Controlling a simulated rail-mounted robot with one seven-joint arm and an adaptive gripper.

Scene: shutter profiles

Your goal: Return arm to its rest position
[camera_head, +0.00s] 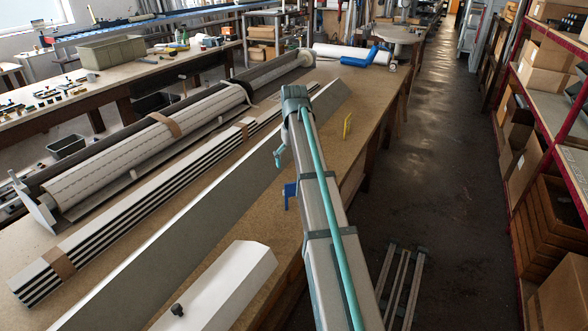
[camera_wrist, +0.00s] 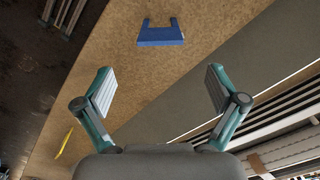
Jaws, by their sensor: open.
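My gripper (camera_wrist: 160,90) is open in the wrist view, its two teal fingers with grey pads spread wide and nothing between them. It faces the brown workbench top (camera_wrist: 185,75). A blue U-shaped piece (camera_wrist: 160,38) lies on the bench beyond the fingertips. In the head view my arm reaches from the bottom middle up over the right part of the bench (camera_head: 375,85). The gripper is mostly hidden there behind my arm; a small teal part shows at the arm's left side.
Long striped profiles (camera_head: 150,200), a roller shutter (camera_head: 130,165) and a grey panel (camera_head: 190,235) lie left of my arm. A white profile (camera_head: 220,290) lies in front. The aisle (camera_head: 440,150) separates bench and shelves (camera_head: 550,110).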

